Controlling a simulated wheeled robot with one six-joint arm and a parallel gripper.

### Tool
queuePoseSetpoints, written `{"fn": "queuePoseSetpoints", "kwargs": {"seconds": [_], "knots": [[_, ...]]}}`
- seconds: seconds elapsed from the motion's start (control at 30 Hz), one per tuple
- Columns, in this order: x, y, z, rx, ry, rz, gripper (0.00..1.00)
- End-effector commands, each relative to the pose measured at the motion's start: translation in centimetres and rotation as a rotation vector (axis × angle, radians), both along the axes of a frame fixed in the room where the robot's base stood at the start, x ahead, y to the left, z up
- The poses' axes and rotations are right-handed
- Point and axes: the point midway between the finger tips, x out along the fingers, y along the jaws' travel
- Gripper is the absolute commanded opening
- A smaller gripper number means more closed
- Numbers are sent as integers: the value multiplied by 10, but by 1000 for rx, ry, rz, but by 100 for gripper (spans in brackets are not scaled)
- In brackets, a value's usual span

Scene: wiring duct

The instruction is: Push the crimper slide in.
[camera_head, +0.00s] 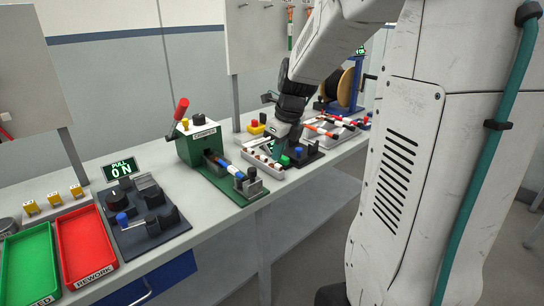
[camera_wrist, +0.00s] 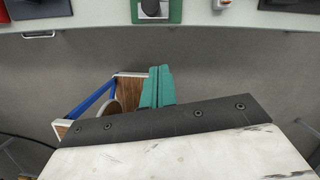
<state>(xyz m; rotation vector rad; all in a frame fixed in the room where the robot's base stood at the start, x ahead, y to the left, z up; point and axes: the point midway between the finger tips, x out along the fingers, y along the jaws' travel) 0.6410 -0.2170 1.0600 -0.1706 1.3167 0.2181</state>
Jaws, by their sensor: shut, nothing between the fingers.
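The crimper (camera_head: 200,143) is a green housing with a red-handled lever, on the bench in the head view. Its slide (camera_head: 228,168) reaches from the housing toward the front edge, with blue, white and red parts and a grey block at the outer end. In the wrist view only the crimper's green front end (camera_wrist: 175,14) with a dark block shows, at the top edge. My gripper (camera_head: 279,147) has teal fingers and is to the right of the crimper, apart from it. In the wrist view my gripper (camera_wrist: 158,72) is shut and empty, with its fingers pointing toward the crimper's end.
Left of the crimper are a dark fixture (camera_head: 142,233), a red tray (camera_head: 86,240) and a green tray (camera_head: 28,265). A grey tray (camera_head: 262,168) and a dark base with coloured knobs (camera_head: 303,158) are close right. Open floor (camera_wrist: 230,65) lies before the bench.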

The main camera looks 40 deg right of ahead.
Motion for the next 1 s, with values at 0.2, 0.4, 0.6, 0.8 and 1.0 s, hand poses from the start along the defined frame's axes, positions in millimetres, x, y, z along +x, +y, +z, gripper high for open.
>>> {"fn": "queuePoseSetpoints", "kwargs": {"seconds": [0.2, 0.4, 0.6, 0.8, 1.0], "knots": [[10, 4, -45, 2, 6, 3, 0], [19, 6, -85, 2, 6, 2, 0], [48, 14, -83, 0, 1, 5, 0], [58, 16, -83, 0, 2, 3, 0], [58, 16, -83, 0, 1, 2, 0]]}}
